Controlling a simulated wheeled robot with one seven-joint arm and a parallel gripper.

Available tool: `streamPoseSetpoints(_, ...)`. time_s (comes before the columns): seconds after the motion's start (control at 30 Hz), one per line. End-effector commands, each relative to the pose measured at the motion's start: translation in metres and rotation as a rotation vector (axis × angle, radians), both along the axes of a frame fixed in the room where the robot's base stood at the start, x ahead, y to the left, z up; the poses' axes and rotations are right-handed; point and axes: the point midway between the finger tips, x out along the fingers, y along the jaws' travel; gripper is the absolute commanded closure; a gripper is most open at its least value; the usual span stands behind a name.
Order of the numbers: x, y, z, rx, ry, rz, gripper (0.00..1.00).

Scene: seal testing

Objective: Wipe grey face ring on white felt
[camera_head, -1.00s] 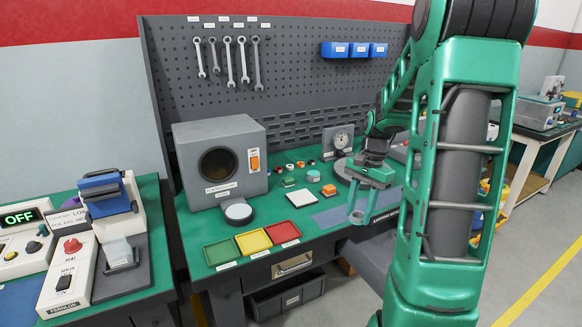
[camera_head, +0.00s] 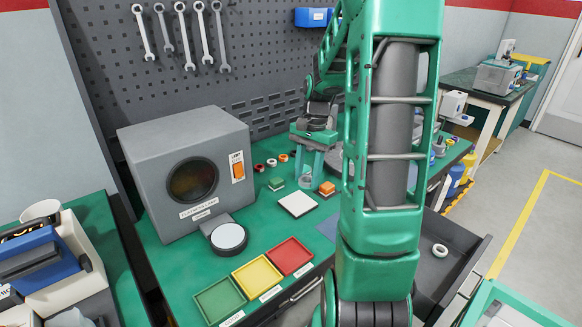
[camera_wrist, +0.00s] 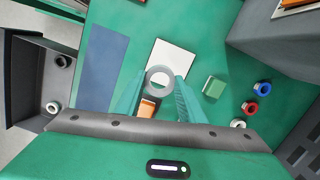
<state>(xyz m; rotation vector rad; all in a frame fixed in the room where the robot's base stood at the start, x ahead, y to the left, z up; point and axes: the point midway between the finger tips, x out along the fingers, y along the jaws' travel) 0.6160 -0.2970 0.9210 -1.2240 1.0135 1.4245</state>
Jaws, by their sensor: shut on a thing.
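The grey face ring (camera_wrist: 160,79) is between the fingertips of my gripper (camera_wrist: 160,84), which is shut on it. The white felt (camera_wrist: 178,57) is a flat square pad on the green bench; in the wrist view the ring overlaps its near edge. In the head view my gripper (camera_head: 306,178) hangs just behind the felt (camera_head: 297,204), apart from it in the picture. Whether the ring's height puts it close to the felt, I cannot tell.
A green block (camera_head: 276,183) and an orange block (camera_head: 327,188) stand close to the felt. Green, yellow and red trays (camera_head: 219,300) line the front edge. An open drawer (camera_head: 470,235) holds a white ring (camera_head: 440,250).

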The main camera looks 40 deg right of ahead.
Motion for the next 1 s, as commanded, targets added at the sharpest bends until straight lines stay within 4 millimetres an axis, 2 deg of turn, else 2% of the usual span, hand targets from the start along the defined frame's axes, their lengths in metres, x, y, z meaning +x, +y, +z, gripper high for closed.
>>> streamPoseSetpoints(0.17,0.0,0.001,-0.003,0.001,0.0,0.001,0.87)
streamPoseSetpoints(0.7,-0.002,-0.003,-0.047,0.001,0.001,-0.006,0.87)
streamPoseSetpoints(1.0,-0.002,-0.004,-0.05,0.0,0.0,-0.007,0.87)
